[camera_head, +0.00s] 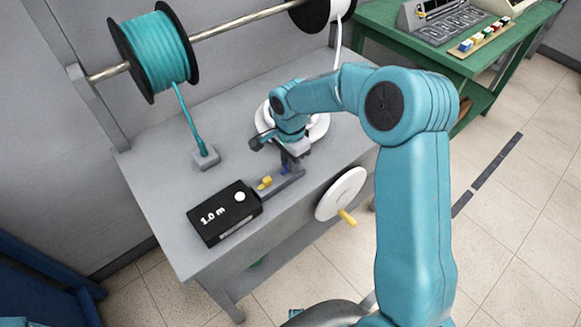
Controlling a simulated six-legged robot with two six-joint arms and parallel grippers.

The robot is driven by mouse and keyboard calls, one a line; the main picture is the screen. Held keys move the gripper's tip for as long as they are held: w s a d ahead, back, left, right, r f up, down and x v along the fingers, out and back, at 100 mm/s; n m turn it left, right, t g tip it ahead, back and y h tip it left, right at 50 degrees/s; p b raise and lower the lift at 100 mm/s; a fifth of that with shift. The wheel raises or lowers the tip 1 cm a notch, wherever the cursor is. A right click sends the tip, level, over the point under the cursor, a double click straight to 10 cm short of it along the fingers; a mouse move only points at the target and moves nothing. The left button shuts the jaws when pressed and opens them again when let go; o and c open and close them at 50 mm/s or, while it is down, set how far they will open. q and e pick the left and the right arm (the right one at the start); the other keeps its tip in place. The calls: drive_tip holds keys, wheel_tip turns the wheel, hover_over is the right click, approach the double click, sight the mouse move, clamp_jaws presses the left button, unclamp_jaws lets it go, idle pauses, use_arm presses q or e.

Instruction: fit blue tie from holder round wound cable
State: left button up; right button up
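My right gripper (291,157) reaches over the bench and points down at the small tie holder (287,185). A small blue tie (286,170) shows at the holder, right at the fingertips; I cannot tell whether the fingers touch or grip it. Yellow ties (265,182) sit at the holder's left. Behind my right arm is a white round coil or winder (319,126), mostly hidden by the arm, so the wound cable on it is hard to make out. My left gripper is not in view.
A black box reading "1.0 m" (224,214) stands left of the holder. A white crank wheel (341,194) with a yellow handle is on the bench front. A teal cable reel (153,52) and a black-and-white reel (322,12) hang on a rod. A green table (440,55) is at right.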

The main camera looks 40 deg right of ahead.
drive_tip(key=shift+a, duration=0.1)
clamp_jaws()
drive_tip(key=shift+r, duration=0.15)
drive_tip(key=shift+w+r+p, duration=0.1)
drive_tip(key=shift+r+p, duration=0.4)
drive_tip(key=shift+r, duration=0.15)
drive_tip(key=shift+r, duration=0.1)
drive_tip(key=shift+r+p, duration=1.05)
drive_tip(key=shift+r, duration=0.7)
